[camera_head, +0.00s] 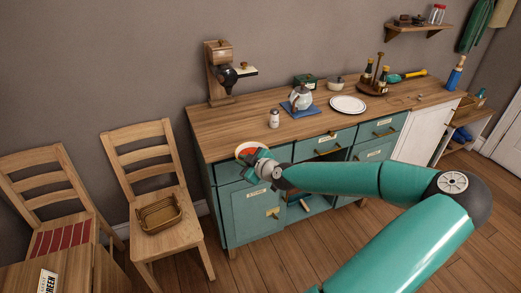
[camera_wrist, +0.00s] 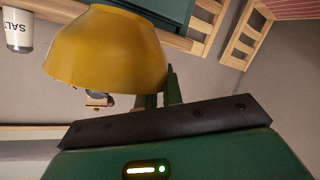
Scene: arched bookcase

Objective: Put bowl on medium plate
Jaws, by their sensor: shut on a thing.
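The bowl (camera_head: 246,147) shows a pale rim and an orange-red inside in the head view, just in front of the cabinet's front edge. In the wrist view the bowl (camera_wrist: 105,50) is large, yellow and tilted. My gripper (camera_head: 257,157) is shut on the bowl's side and holds it off the counter. In the wrist view my gripper's fingers (camera_wrist: 158,92) meet the bowl's right side, and their tips are partly hidden by it. A white plate (camera_head: 348,104) lies flat and empty on the counter, right of the bowl; no other plate shows.
A salt shaker (camera_head: 274,119) stands on the counter near the bowl; it also shows in the wrist view (camera_wrist: 18,32). A kettle (camera_head: 301,98) on a blue mat stands between shaker and plate. A bottle rack (camera_head: 374,82) is behind the plate. The counter's left front is clear.

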